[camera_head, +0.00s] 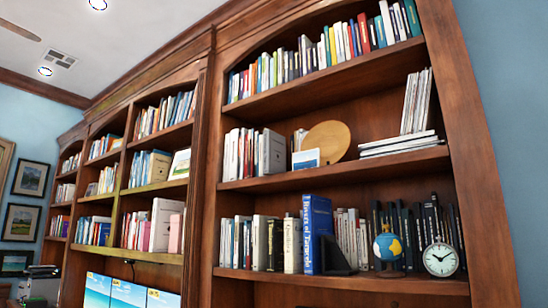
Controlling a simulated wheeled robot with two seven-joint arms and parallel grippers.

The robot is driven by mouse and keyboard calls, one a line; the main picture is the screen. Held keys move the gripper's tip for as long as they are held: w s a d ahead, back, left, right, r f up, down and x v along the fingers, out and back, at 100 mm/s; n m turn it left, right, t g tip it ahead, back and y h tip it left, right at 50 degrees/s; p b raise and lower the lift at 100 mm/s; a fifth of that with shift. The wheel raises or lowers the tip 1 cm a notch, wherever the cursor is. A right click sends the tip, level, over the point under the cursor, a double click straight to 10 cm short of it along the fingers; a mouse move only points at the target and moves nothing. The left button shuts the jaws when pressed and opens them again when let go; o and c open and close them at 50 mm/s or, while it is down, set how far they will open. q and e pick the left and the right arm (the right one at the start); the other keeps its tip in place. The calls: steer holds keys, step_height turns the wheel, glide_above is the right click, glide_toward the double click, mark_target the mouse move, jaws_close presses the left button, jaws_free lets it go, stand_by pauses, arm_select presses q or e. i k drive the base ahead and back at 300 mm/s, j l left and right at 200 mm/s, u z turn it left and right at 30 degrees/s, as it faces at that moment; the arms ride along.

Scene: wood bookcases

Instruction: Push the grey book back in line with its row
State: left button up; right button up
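A grey book (271,152) stands upright at the right end of the white row (238,153) on the middle shelf of the near bookcase. Its broad side faces partly toward me, and it seems to stand forward of the row. Another pale grey-white book (164,225) shows a broad side on a lower shelf of the bookcase to the left. I cannot tell for certain which is the task's book. Neither of my grippers is in view.
On the lower shelf a tall blue book (317,233) juts forward, near a dark bookend (337,257), globe (388,246) and clock (440,260). A wooden plate (327,140) and small frame (306,159) stand right of the grey book. Screens (127,294) are at bottom left.

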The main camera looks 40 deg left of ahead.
mark_target(274, 160)
steer(key=i+j+u, duration=0.6)
steer(key=i+u, duration=0.15)
steer(key=i, duration=0.15)
steer(key=i+j+u, duration=0.1)
steer(key=i+u, duration=0.25)
steer(key=i, duration=0.1)
